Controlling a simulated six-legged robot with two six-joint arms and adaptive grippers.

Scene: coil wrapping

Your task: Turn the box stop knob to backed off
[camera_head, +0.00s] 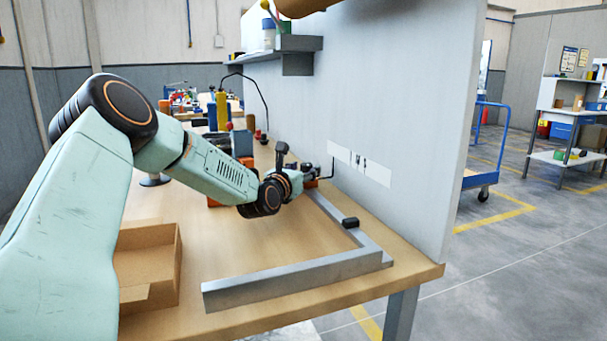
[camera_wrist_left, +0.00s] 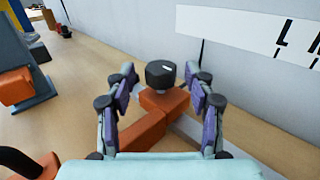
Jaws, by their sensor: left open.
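A black knob (camera_wrist_left: 160,73) with a short white mark on its top stands on an orange block (camera_wrist_left: 163,101) in the left wrist view. The mark points toward the right of that view. My left gripper (camera_wrist_left: 160,92) is open, with one finger on each side of the knob and block. Gaps show between the fingers and the knob. In the head view my left gripper (camera_head: 308,176) is at the far end of the grey metal fence (camera_head: 290,280), close to the wall. It largely hides the knob there. My right gripper is out of view.
A white label strip (camera_head: 362,163) with letters is on the upright panel (camera_head: 400,100). A small black piece (camera_head: 350,223) sits on the fence near its corner. An open cardboard box (camera_head: 150,262) stands left on the wooden table (camera_head: 235,240). The table inside the fence is clear.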

